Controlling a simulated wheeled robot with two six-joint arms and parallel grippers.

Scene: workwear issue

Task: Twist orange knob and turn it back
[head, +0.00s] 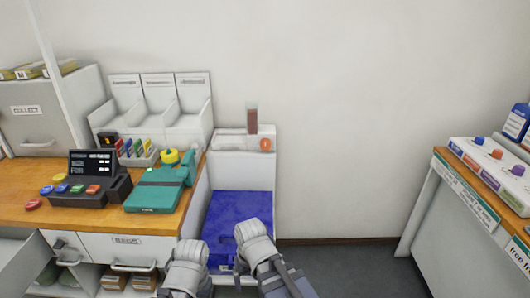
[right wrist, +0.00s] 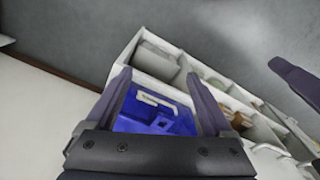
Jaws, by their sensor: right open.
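An orange knob (head: 496,154) stands on the white-topped counter at the right, between a blue knob (head: 479,140) and a purple knob (head: 517,169). Another round orange part (head: 265,145) sits on the front of the white unit by the wall. My right gripper (head: 240,265) is low in front of the blue bin, far from both orange parts. In the right wrist view its two fingers (right wrist: 159,74) are apart with nothing between them. My left arm shows at the bottom of the head view, but its fingers do not show.
The wooden desk (head: 90,219) at left holds a teal device (head: 155,194), a dark register (head: 92,184) and several coloured buttons. Open grey floor (head: 340,262) lies between the bin and the right counter.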

